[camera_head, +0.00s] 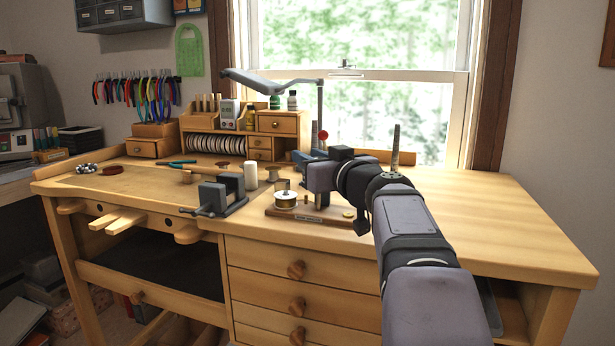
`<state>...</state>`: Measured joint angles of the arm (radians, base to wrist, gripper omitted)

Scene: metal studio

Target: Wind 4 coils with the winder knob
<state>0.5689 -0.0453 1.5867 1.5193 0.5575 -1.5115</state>
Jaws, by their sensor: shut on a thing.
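The winder is a small wooden base (302,214) with a label strip on its front edge. It stands near the front edge of the bench, right of centre. My gripper (320,200) reaches down over the middle of the winder from the right. It is shut on the winder knob, which its own body mostly hides. The fingertips and the wire are too small or covered to make out.
A grey vise (222,194) and a white cylinder (251,177) stand left of the winder. A wooden organizer (215,143) and a lamp arm (270,82) are behind. A tapered rod (396,147) rises behind my arm. The bench top (500,218) at right is clear.

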